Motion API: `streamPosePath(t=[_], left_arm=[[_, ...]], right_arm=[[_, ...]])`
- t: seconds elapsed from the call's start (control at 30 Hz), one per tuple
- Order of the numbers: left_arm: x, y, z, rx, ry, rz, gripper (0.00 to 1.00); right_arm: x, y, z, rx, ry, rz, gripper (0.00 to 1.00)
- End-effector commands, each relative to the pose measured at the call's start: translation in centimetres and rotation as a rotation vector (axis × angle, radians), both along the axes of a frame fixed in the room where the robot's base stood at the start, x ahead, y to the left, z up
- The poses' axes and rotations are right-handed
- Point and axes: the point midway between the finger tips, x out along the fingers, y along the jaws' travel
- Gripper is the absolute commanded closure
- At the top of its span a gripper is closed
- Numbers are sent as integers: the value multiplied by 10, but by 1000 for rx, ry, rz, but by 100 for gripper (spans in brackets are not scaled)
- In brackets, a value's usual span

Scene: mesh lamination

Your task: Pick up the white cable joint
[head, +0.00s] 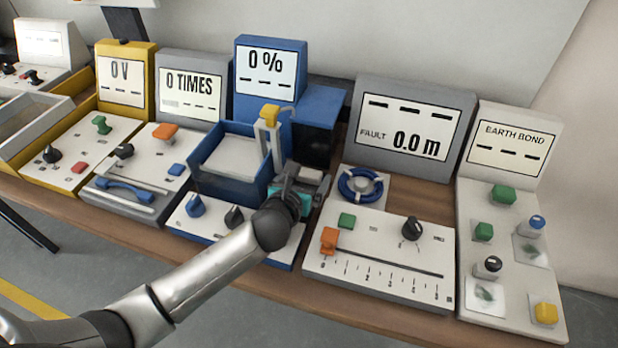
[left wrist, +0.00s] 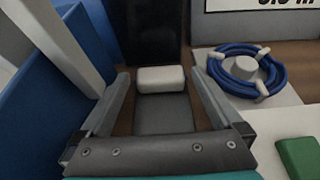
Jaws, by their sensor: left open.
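The white cable joint (left wrist: 160,79) appears as a small white rounded block in the left wrist view. It lies at the far end of a dark grey surface, between the fingertips of my left gripper (left wrist: 160,84), with a visible gap on each side. My left gripper is open, with nothing held. In the head view my left gripper (head: 306,180) is over the back of the blue station, right of the blue bin; the gripper hides most of the area around the joint there. My right gripper is not in view.
The blue bin (head: 210,190) and a post with a yellow top (head: 269,115) stand close left of my left gripper. A blue cable coil (head: 347,185) lies close to its right. A dark panel (left wrist: 152,30) stands behind the joint. Several instrument stations fill the wooden bench.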

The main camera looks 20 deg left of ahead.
Motion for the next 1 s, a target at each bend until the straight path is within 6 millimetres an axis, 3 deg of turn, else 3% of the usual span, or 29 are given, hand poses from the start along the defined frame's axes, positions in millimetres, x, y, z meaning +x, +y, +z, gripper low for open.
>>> streamPosePath(t=[0.27, 1.0], left_arm=[[3, 0, -1, 1, 0, 0, 0], [2, 0, -1, 1, 0, 0, 80]], right_arm=[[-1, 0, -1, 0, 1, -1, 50], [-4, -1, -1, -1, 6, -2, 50]])
